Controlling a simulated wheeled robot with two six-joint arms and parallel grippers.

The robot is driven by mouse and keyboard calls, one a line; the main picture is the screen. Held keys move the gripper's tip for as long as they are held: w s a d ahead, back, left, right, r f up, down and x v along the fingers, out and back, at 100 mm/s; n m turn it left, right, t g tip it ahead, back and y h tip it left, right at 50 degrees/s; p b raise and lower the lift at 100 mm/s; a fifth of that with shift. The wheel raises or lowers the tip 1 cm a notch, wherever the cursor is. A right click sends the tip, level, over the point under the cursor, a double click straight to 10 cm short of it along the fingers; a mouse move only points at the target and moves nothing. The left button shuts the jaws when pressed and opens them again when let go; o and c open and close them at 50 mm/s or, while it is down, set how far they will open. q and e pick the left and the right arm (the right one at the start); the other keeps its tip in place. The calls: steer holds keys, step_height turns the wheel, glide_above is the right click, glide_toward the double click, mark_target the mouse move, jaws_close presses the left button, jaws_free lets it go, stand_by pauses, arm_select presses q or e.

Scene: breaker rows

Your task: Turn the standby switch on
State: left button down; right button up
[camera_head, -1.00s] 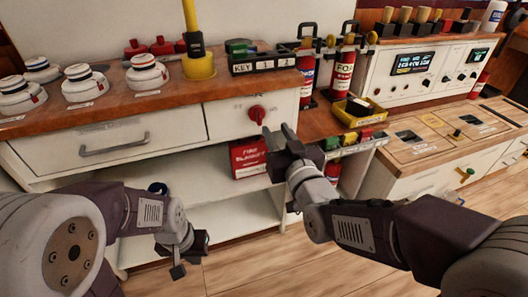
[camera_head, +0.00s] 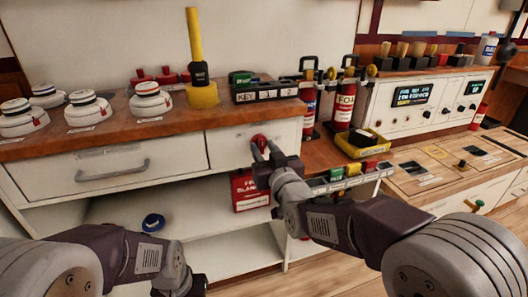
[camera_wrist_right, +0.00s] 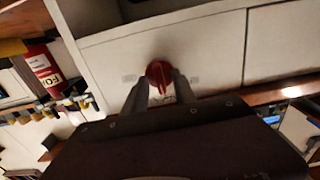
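The red rotary knob (camera_head: 259,141), which I take as the standby switch, sits on the white cabinet front right of the drawer. It also shows in the right wrist view (camera_wrist_right: 159,74), with small unreadable labels either side; its ridge looks roughly upright there. My right gripper (camera_head: 268,151) is at the knob. In the right wrist view its two fingers (camera_wrist_right: 160,84) are spread, one on each side of the knob; I cannot tell whether they touch it. My left gripper (camera_head: 180,290) is low at the bottom edge, mostly cut off.
A wooden counter (camera_head: 110,137) above the knob holds white detectors, a yellow post (camera_head: 196,50) and a key rack (camera_head: 262,92). A red fire-blanket box (camera_head: 249,190) hangs below. Extinguishers (camera_head: 345,98) and a yellow tray (camera_head: 362,143) stand to the right.

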jaws_close()
steer(key=shift+m, duration=0.3)
steer(key=m+b, duration=0.1)
steer(key=m, duration=0.1)
steer(key=shift+f+m+b, duration=0.1)
steer(key=shift+m+b, duration=0.2)
steer(key=shift+m, duration=0.1)
steer(key=m+b, duration=0.1)
steer(key=m, duration=0.2)
steer(key=shift+d+m+b, duration=0.1)
steer(key=shift+m+b, duration=0.2)
steer(key=shift+f+m+b, duration=0.1)
steer(key=shift+m+b, duration=3.15)
steer(key=shift+m, duration=2.15)
